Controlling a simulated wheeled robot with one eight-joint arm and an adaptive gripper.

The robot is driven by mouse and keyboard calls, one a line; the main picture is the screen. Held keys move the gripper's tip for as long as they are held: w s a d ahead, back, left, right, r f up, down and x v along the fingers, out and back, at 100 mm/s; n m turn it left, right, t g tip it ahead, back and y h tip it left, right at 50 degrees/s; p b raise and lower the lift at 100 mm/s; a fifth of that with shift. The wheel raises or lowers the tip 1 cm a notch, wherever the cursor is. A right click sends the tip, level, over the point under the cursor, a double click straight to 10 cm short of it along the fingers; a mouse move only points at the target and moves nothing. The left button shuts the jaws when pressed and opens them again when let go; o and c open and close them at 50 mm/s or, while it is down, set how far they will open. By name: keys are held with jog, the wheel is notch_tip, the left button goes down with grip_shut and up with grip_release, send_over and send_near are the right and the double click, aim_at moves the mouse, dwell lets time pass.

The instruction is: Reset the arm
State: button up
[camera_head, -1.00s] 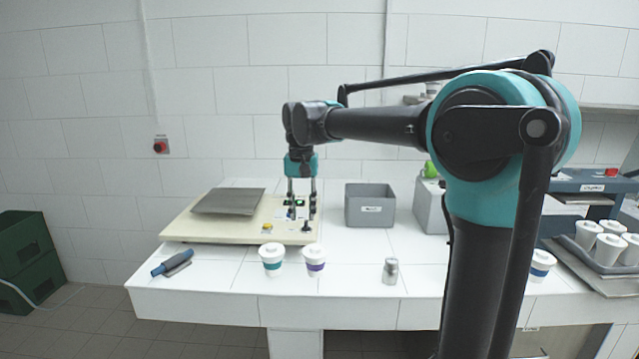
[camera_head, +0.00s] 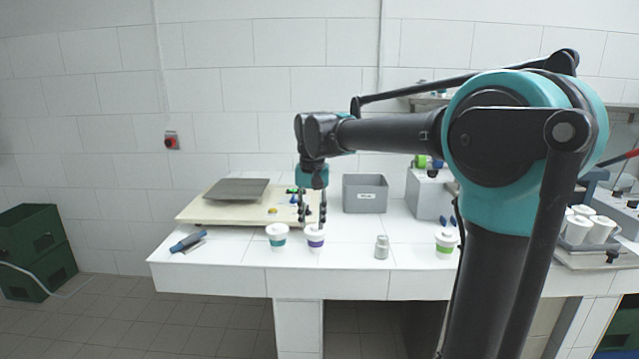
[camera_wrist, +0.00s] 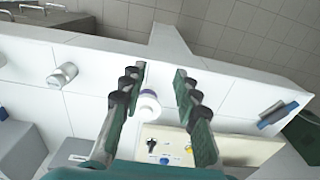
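My gripper (camera_head: 312,218) points down at the back of the white cup with the purple band (camera_head: 314,239), near the front edge of the cream panel (camera_head: 190,217). In the wrist view my gripper (camera_wrist: 159,78) is open, its fingers apart. The same cup (camera_wrist: 149,104) shows from above in the gap between the fingers, nearer the left one. It stands on the counter; I cannot tell whether a finger touches it. Nothing is gripped. My arm reaches out to the left over the counter.
A teal-banded cup (camera_head: 277,238) stands left of the purple-banded one. A metal canister (camera_head: 382,247) and green-banded cup (camera_head: 446,243) stand right. A grey bin (camera_head: 365,193) is behind. A blue tool (camera_head: 188,242) lies at left. A tray of white cups (camera_head: 560,262) is far right.

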jog(key=s+d+f+t, duration=0.2)
jog(key=s+d+f, duration=0.7)
jog(key=d+f, duration=0.1)
jog(key=s+d+f+t, duration=0.1)
jog(key=s+d+f, duration=0.9)
jog(key=f, duration=0.3)
jog(key=shift+d+f+n+t, duration=0.3)
jog(key=shift+d+t, duration=0.1)
jog(key=shift+d, duration=0.15)
